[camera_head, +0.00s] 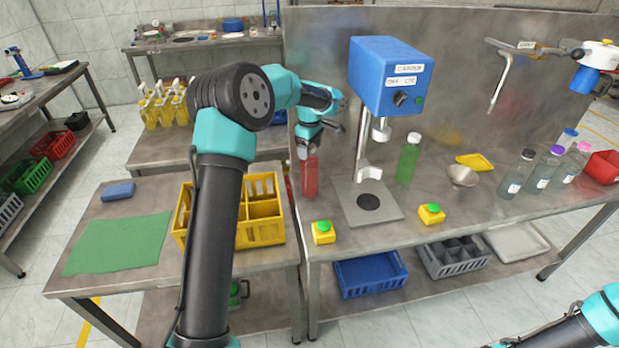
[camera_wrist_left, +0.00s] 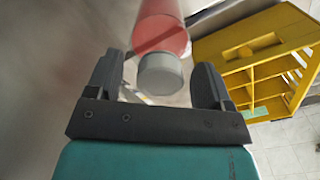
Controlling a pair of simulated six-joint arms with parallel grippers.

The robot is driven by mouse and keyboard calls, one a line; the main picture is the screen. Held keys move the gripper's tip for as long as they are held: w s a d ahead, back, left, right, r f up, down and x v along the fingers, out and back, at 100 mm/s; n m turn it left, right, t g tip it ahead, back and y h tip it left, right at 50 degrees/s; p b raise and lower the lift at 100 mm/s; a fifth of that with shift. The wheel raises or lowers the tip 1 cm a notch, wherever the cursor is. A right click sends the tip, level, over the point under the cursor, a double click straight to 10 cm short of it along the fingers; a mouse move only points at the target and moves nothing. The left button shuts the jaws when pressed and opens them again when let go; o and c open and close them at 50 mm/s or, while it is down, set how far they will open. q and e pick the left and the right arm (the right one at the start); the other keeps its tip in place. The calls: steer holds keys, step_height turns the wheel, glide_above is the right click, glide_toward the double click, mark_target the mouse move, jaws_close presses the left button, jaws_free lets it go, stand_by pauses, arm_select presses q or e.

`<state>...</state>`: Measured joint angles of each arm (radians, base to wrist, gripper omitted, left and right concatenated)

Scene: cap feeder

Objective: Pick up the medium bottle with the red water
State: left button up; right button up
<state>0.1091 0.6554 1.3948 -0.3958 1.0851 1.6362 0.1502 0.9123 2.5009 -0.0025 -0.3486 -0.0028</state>
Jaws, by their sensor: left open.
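The bottle with red water (camera_head: 310,178) stands upright near the left edge of the steel workbench. In the left wrist view the red bottle (camera_wrist_left: 160,35) has a grey cap (camera_wrist_left: 161,75). My left gripper (camera_head: 306,146) is directly over the bottle's top in the head view. In the left wrist view my left gripper (camera_wrist_left: 157,80) is open, one finger on each side of the cap, with visible gaps. My right arm shows only at the bottom right corner; its gripper is out of view.
A blue capper machine (camera_head: 385,78) stands right of the red bottle, with a green bottle (camera_head: 408,160) beside it. Yellow button boxes (camera_head: 323,234) sit in front. A yellow crate (camera_head: 262,232) is on the lower left table. Several grey bottles (camera_head: 517,174) stand farther right.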

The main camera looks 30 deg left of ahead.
stand_by(0.3)
arm_select(q)
jaws_close()
stand_by(0.6)
steer(key=shift+r, duration=0.1)
